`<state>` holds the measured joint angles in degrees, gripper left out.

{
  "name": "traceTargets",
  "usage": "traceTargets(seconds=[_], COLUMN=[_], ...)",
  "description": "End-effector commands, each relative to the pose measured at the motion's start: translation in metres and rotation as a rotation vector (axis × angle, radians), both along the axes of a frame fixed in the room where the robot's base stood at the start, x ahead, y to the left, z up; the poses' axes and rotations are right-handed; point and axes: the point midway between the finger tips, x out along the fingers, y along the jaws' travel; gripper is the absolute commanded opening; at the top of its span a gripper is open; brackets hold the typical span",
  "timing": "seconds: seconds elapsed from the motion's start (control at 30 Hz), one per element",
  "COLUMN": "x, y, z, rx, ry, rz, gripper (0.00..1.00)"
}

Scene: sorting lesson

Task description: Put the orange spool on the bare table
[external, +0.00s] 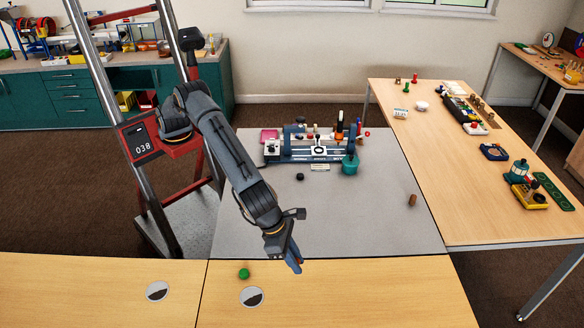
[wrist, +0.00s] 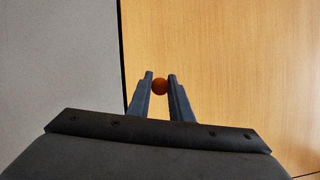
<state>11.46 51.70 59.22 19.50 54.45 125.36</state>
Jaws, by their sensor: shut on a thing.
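My gripper (external: 294,261) is low over the back edge of the front wooden table (external: 340,295), near the seam with the grey table. In the wrist view, its two fingers (wrist: 160,88) are shut on a small round orange-brown thing (wrist: 160,86), which I take to be the orange spool seen end-on. Bare wood shows around it there.
A green piece (external: 244,273) and two round inset discs (external: 251,297) (external: 157,291) are left of my gripper. A black knob (external: 300,186) and a brown cylinder (external: 412,200) are on the grey table (external: 350,225). A blue-grey device (external: 318,155) stands behind. The front table's right part is clear.

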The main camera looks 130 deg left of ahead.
Motion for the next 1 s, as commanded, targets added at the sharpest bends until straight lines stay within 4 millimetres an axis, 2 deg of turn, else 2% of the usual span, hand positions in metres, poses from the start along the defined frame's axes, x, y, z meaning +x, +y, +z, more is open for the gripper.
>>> traceTargets(seconds=[0.3, 0.7, 0.73, 0.83, 1.0], x=[0.000, 0.000, 0.000, 0.000, 0.000], y=[0.000, 0.000, 0.000, 0.000, 0.000], z=[-0.044, -0.049, -0.049, -0.049, -0.049], rx=[0.001, 0.000, 0.001, 0.001, 0.000], ry=[0.002, 0.000, -0.001, -0.001, 0.000], rz=[0.000, -0.001, -0.001, -0.001, -0.001], gripper=[0.00, 0.00, 0.20, 0.37, 0.38])
